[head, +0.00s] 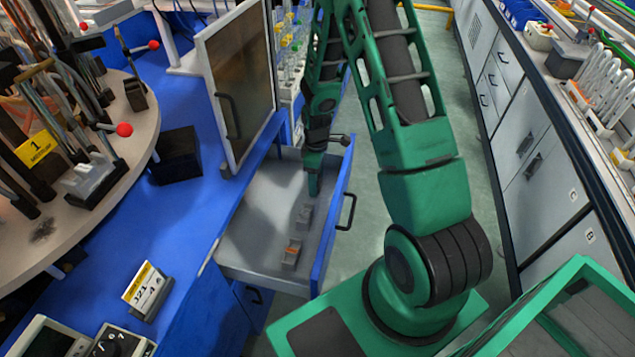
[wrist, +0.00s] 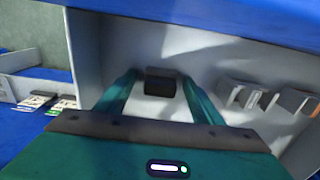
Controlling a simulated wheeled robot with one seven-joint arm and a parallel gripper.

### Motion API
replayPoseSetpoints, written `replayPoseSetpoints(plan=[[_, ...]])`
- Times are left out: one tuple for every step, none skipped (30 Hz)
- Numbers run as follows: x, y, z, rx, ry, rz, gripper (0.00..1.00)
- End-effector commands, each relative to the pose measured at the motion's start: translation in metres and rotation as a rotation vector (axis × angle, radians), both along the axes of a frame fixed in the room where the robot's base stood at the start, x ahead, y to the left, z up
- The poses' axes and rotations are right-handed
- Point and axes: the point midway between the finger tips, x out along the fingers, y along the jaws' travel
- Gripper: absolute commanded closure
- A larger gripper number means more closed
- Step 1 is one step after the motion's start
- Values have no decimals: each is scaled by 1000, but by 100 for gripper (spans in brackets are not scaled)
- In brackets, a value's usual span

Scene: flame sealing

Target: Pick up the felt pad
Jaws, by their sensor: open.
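A small dark block (wrist: 160,83), which looks like the felt pad, is in the wrist view on the pale drawer floor. My gripper (wrist: 160,78) is open, with one green finger on each side of the block. I cannot tell whether the fingers touch it. In the head view, my gripper (head: 313,183) points down into the open drawer (head: 258,235), and the dark block is hidden there by the gripper.
A grey block (head: 305,214) and a grey holder with an orange part (head: 292,254) lie in the drawer nearer the front of the view. The drawer's blue front (head: 335,225) stands close to the right. An open cabinet door (head: 238,85) stands left of the arm.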

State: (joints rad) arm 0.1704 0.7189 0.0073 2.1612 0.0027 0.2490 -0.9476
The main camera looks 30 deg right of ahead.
Motion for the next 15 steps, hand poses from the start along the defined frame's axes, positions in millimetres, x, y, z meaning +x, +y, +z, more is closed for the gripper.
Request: replayPoseSetpoints(plan=[[0,0,0,0,0,0,39],[0,0,0,0,0,0,39],[0,0,0,0,0,0,39],[0,0,0,0,0,0,44],[0,0,0,0,0,0,51],[0,0,0,0,0,0,61],[0,0,0,0,0,0,68],[0,0,1,0,0,0,75],[0,0,1,0,0,0,84],[0,0,1,0,0,0,84],[0,0,1,0,0,0,84],[0,0,1,0,0,0,87],[0,0,1,0,0,0,87],[0,0,1,0,0,0,87],[0,0,1,0,0,0,87]])
